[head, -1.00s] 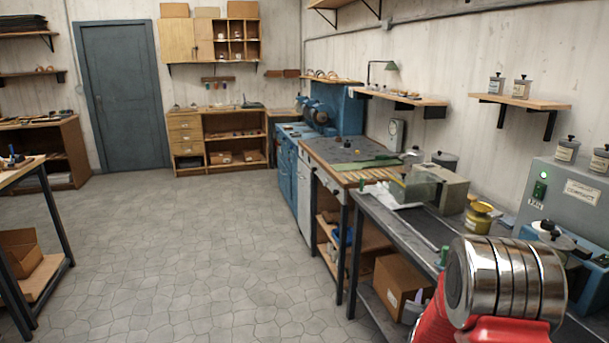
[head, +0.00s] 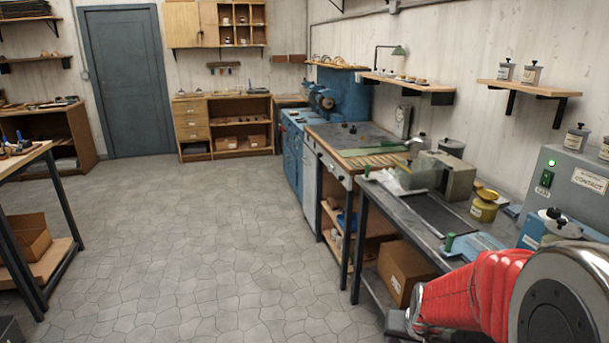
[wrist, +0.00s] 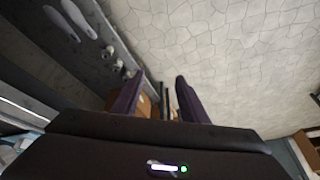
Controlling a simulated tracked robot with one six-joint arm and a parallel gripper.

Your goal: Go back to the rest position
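My gripper (wrist: 159,78) shows in the wrist view with its two dark purple fingers apart. Nothing is held between them; floor and part of a brown surface show in the gap. In the head view my red arm is folded at the lower right, beside the front of the grey workbench (head: 425,214). Its end points left and low, over the floor side of the bench. The fingers cannot be made out clearly there.
A cardboard box (head: 403,272) sits on the shelf under the bench, close to my arm. A yellow pot (head: 484,207) and a grey machine (head: 574,190) stand on the bench at right. A table (head: 28,160) stands at left. The stone floor (head: 210,250) between is clear.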

